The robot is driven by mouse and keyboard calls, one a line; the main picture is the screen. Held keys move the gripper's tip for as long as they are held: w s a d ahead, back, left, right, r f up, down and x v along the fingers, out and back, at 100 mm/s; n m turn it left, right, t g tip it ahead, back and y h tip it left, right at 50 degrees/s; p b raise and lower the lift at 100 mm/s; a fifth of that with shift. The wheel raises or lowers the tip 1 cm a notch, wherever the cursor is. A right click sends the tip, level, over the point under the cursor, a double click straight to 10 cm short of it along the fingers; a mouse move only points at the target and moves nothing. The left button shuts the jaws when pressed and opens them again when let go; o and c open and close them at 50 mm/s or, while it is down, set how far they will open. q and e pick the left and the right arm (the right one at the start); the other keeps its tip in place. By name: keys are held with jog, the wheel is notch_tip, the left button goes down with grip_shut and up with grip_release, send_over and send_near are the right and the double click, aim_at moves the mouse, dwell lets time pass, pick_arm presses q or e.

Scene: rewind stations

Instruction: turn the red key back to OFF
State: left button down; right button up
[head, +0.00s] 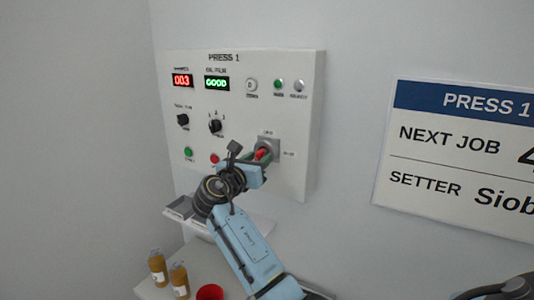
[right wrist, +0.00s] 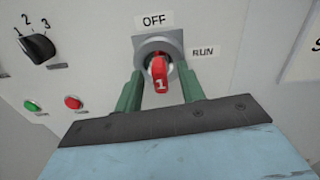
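The red key (right wrist: 160,74), marked 1, sits in a round grey key switch (right wrist: 155,44) on the Press 1 panel. In the right wrist view, OFF (right wrist: 154,20) is above the switch and RUN (right wrist: 203,51) is to its right. The key's head looks roughly upright, in line with OFF; its exact turn is hard to tell. My right gripper (right wrist: 158,88) is open, with one green finger on each side of the key and small gaps visible. In the head view, the gripper (head: 261,157) partly hides the key. My left gripper is not in view.
The panel (head: 240,65) carries knobs, lamps, buttons and displays reading 003 and GOOD. A green button (right wrist: 32,105) and a red button (right wrist: 73,102) lie left of the gripper. Below are a small shelf (head: 200,222), two brown bottles (head: 157,268) and a red cup (head: 210,292).

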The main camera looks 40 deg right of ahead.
jog(key=b+v, duration=0.3)
jog(key=v, duration=1)
jog(key=s+f+m+y, duration=0.4)
jog(key=s+f+m, duration=0.15)
jog(key=f, duration=0.65)
jog(key=s+f+m+y, duration=0.5)
jog(key=s+f, duration=0.1)
jog(key=f, duration=0.6)
jog(key=s+a+f+m+g+y, duration=0.1)
jog(key=s+a+f+m+y, duration=0.25)
jog(key=s, duration=0.35)
jog(key=s+a+f+m+g+y, duration=0.2)
jog(key=s+m, duration=0.2)
jog(key=s, duration=0.2)
jog(key=s+a+f+m+g+y, duration=0.1)
jog(key=s+a+f+m+y, duration=0.1)
jog(key=s+m, duration=0.35)
jog(key=s+f+n+g+b, duration=0.2)
jog(key=f+b, duration=0.6)
jog(key=f, duration=2.5)
jog(key=s+d+f+b, duration=0.3)
jog(key=s+f+b, duration=0.4)
jog(key=s+f, duration=1)
notch_tip(320, 180, down, 5)
jog(key=shift+s+r+g, duration=0.15)
jog(key=shift+r+g, duration=0.1)
jog(key=shift+g, duration=0.05)
